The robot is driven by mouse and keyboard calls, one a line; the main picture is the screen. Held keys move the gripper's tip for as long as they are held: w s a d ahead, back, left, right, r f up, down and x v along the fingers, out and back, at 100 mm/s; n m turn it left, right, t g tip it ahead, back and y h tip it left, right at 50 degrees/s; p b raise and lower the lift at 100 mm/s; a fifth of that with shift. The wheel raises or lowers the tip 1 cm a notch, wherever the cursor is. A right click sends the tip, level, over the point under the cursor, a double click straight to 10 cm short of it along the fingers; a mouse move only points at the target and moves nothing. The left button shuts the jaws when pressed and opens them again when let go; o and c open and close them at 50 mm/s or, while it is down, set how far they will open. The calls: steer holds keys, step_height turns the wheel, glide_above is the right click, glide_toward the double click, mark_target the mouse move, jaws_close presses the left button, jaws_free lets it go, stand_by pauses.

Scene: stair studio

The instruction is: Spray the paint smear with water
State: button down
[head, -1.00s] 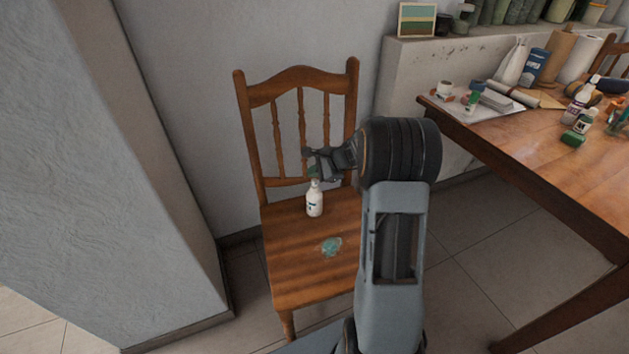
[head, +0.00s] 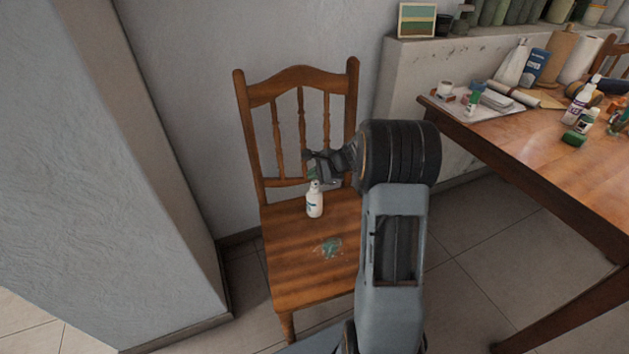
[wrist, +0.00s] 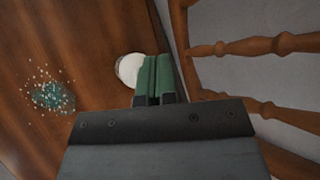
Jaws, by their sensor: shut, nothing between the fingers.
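A white bottle (head: 314,201) stands upright on the seat of a wooden chair (head: 290,279). Its round white form also shows in the wrist view (wrist: 128,70), partly hidden by my fingers. The blue-green paint smear (head: 328,247) lies on the seat in front of the bottle. In the wrist view the smear (wrist: 50,97) has many pale droplets scattered on and around it. My gripper (wrist: 155,72) has its two green fingers shut together with nothing between them. In the head view my gripper (head: 314,174) is at the bottle's top; whether it touches is unclear.
The chair's spindled back (head: 302,125) rises close behind my gripper. A wooden table (head: 560,165) with bottles and art supplies stands at the right. A grey pillar (head: 150,150) is at the left. The front of the seat is clear.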

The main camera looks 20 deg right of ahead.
mark_target(314, 181)
steer(key=shift+f, duration=0.25)
steer(key=shift+r, duration=0.1)
steer(key=shift+r+p, duration=0.6)
steer(key=shift+r, duration=0.25)
step_height(314, 181, up, 6)
steer(key=p, duration=0.4)
steer(key=shift+p, duration=0.4)
stand_by(0.5)
